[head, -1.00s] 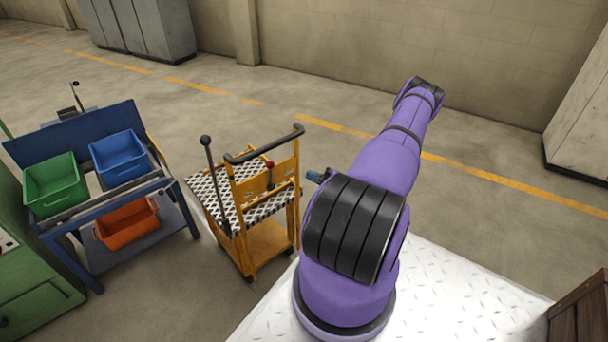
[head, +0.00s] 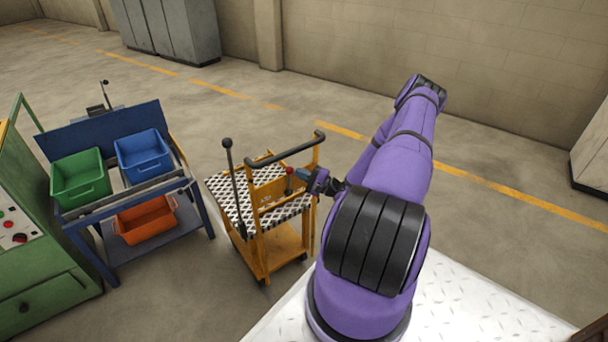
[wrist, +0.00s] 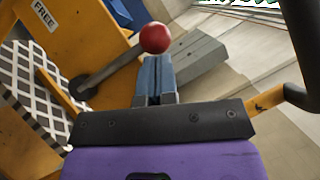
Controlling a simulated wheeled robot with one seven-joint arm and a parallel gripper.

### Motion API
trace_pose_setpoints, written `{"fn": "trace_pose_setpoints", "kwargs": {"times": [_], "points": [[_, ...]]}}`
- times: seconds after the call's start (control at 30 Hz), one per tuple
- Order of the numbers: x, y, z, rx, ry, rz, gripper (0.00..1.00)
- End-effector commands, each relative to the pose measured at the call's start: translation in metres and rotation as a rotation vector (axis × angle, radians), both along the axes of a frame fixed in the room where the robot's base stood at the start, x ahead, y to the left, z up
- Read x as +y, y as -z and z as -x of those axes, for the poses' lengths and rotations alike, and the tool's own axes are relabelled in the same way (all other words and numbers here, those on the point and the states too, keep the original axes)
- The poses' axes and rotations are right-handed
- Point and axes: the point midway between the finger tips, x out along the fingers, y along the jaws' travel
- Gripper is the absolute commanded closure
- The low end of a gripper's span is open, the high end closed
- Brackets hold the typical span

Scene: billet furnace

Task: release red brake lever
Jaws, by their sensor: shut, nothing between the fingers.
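The red brake lever is a grey rod with a red ball knob (wrist: 155,37), mounted on the yellow cart (head: 270,195). In the wrist view the rod (wrist: 105,72) slopes up from a pivot on the yellow panel to the knob. A "FREE" label (wrist: 44,15) shows on the panel at upper left. The knob (head: 290,171) also shows in the head view. My gripper (wrist: 156,62) is shut and empty, its blue fingertips just at the knob in the picture. I cannot tell whether they touch it.
The cart's black push handle (head: 290,148) runs close by my gripper. A tall black-knobbed lever (head: 234,185) stands at the cart's left. A blue bench (head: 88,128) holds green and blue bins. A green machine (head: 40,260) stands at far left. Floor behind the cart is clear.

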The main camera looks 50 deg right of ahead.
Motion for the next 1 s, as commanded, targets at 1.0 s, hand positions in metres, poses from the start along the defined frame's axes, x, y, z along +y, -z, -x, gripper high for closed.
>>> {"fn": "trace_pose_setpoints", "kwargs": {"times": [1.0], "points": [[0.044, -0.008, -0.01, 0.105, -0.003, 0.435, 1.0]]}}
